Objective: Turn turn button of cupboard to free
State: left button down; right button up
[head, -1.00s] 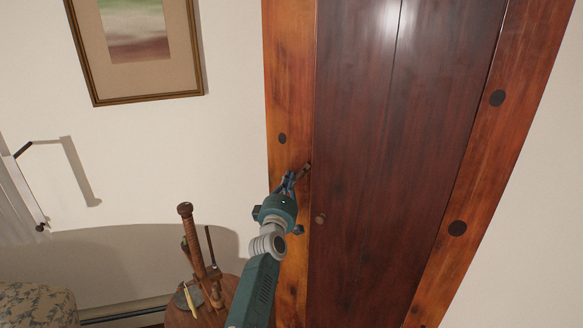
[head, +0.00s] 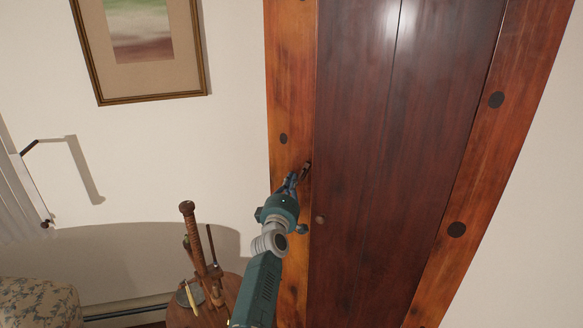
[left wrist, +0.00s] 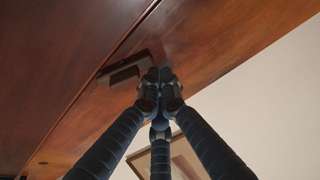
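The cupboard (head: 400,150) has a dark red-brown door in a lighter orange wood frame. Its small wooden turn button (head: 307,168) sits at the door's left edge, by the seam with the frame. It now looks steep in the head view, partly hidden by the gripper. In the left wrist view the turn button (left wrist: 124,75) is a dark bar with a shadow close to the seam. My left gripper (head: 293,179) is at the button; its fingertips (left wrist: 159,76) are together beside the bar's right end, with nothing visible between them. Whether they touch it is unclear. My right gripper is out of view.
A round door knob (head: 320,219) is below and right of the button. A small round table (head: 178,316) with a wooden stand (head: 196,240) is at lower left, close to my arm. A framed picture (head: 140,45) hangs on the wall.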

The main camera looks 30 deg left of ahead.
pick_arm(q)
jog(key=shift+d+f, duration=0.3)
jog(key=shift+d, duration=0.05)
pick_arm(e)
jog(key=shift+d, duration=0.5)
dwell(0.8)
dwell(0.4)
